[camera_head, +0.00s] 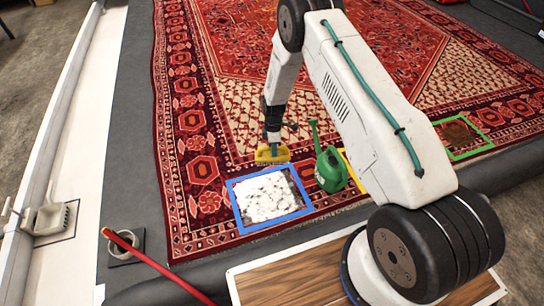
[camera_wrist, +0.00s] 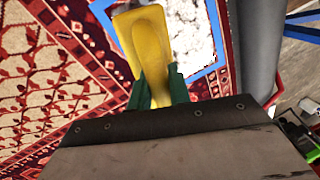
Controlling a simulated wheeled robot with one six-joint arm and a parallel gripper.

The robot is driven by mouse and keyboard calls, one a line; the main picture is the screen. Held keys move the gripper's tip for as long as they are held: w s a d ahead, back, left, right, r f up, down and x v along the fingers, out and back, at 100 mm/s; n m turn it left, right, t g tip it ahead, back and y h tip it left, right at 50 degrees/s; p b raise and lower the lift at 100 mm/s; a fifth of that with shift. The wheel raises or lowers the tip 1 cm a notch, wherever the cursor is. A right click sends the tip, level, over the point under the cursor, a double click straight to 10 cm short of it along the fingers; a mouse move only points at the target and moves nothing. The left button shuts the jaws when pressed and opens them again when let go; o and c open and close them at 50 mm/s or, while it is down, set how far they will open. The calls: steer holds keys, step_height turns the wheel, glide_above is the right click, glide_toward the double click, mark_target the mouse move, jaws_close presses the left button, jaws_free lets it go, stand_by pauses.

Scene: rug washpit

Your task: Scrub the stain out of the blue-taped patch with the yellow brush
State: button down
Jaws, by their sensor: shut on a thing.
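The yellow brush (camera_head: 272,154) is held in my gripper (camera_head: 273,138), just behind the far edge of the blue-taped patch (camera_head: 238,211). In the wrist view the brush (camera_wrist: 148,38) sticks out between the green fingers of my gripper (camera_wrist: 157,88), which are shut on it. White foam (camera_head: 265,197) covers most of the patch, and a brownish strip shows at its right side. The foam (camera_wrist: 190,28) also shows beside the brush in the wrist view. I cannot tell whether the bristles touch the rug. Any stain under the foam is hidden.
A green watering can (camera_head: 330,171) stands right of the blue patch, partly covering a yellow-taped area. A green-taped patch (camera_head: 459,135) with a dark brown stain lies farther right. A red pole (camera_head: 155,264) slants at the lower left. A wooden board (camera_head: 290,280) lies in front.

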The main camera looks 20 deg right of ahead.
steer(key=f+n, duration=0.2)
steer(key=f, duration=0.2)
steer(key=shift+a+f+n, duration=0.25)
steer(key=shift+f+n, duration=0.15)
steer(key=shift+f, duration=2.45)
